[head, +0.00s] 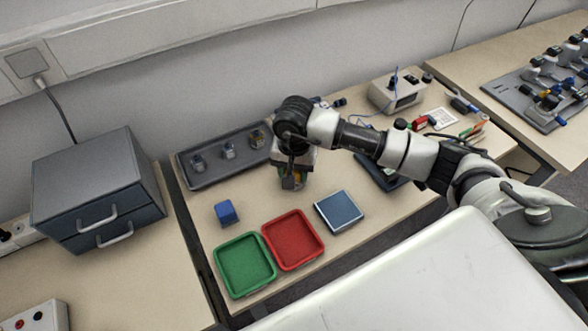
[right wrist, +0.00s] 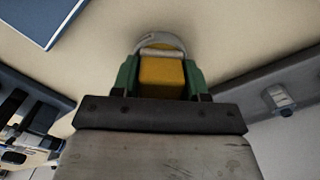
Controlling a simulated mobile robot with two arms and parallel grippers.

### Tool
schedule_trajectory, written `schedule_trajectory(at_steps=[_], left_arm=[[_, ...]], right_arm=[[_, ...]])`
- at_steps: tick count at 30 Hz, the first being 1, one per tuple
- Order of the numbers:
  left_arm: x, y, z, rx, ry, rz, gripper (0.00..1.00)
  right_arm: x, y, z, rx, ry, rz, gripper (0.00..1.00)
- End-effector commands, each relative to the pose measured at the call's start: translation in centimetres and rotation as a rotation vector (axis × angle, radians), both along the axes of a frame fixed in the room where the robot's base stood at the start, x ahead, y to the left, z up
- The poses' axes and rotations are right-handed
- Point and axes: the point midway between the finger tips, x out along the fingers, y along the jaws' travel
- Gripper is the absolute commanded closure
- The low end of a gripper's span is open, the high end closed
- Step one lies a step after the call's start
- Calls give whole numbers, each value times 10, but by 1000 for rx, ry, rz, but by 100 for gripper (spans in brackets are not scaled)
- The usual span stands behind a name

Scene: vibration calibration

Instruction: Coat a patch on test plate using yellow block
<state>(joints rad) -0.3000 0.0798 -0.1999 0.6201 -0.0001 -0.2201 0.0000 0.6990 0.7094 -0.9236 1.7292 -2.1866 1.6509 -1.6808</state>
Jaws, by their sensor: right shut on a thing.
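My right gripper (head: 291,181) is above the middle of the table. In the right wrist view its green-sided fingers (right wrist: 162,78) are shut on the yellow block (right wrist: 162,73). A grey rounded piece shows at the block's far end. In the head view the block is mostly hidden by the gripper. A flat blue square plate with a pale rim, which looks like the test plate (head: 339,211), lies right of the red tray. Its corner shows in the right wrist view (right wrist: 42,18), apart from the block. My left gripper is not in view.
A red tray (head: 318,243) and green tray (head: 221,275) lie at the front, with a blue block (head: 226,212) behind them. A long grey tray (head: 205,181) holds several metal-topped pieces. A drawer unit (head: 95,190) stands left. A grey box (head: 397,96) stands at the back.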

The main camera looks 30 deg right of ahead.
Motion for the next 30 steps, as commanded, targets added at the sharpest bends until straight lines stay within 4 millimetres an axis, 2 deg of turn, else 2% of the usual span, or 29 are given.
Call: schedule_trajectory(at_steps=[8,30], left_arm=[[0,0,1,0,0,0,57],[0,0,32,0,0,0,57]], right_arm=[[-1,0,1,0,4,1,75],[0,0,60,-1,1,1,75]])
